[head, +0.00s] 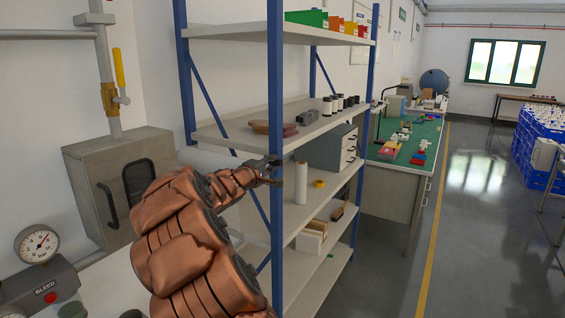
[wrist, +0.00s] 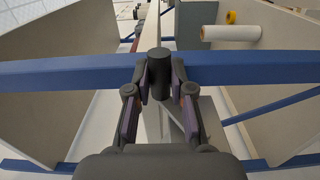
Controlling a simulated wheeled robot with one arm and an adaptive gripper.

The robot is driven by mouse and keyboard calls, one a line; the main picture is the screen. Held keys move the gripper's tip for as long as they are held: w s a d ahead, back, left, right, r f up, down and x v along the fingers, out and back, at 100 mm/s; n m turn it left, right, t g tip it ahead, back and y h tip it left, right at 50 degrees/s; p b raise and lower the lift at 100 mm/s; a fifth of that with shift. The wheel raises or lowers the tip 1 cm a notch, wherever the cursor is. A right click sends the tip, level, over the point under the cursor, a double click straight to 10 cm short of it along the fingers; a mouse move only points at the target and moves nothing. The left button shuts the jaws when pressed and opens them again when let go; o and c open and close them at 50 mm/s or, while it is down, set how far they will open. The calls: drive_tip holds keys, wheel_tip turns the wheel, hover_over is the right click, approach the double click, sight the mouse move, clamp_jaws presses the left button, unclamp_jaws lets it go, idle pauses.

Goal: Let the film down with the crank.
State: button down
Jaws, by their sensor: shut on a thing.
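My gripper (head: 270,172) is at the blue front post of the shelf rack in the head view. In the wrist view my gripper (wrist: 160,88) has its two fingers closed on the sides of a short dark cylindrical knob (wrist: 158,66). The knob lies in front of the blue post in that view; whether it touches the post, I cannot tell. I cannot make out a crank arm or a film; the knob may be the crank's grip. In the head view the knob is too small to tell from my fingers.
The rack's blue post (head: 275,90) stands right at my gripper. A white roll (head: 301,183) and a yellow ring (head: 318,183) are on a shelf nearby. A grey box with a black handle (head: 109,205) is on the left wall.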

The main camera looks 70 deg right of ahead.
drive_tip(key=c, duration=1)
unclamp_jaws()
drive_tip(key=a, duration=0.4)
drive_tip(key=w+a, duration=0.1)
drive_tip(key=a, duration=0.6)
drive_tip(key=shift+w+a, duration=0.25)
drive_tip(key=shift+a, duration=0.15)
drive_tip(key=shift+c, duration=0.3)
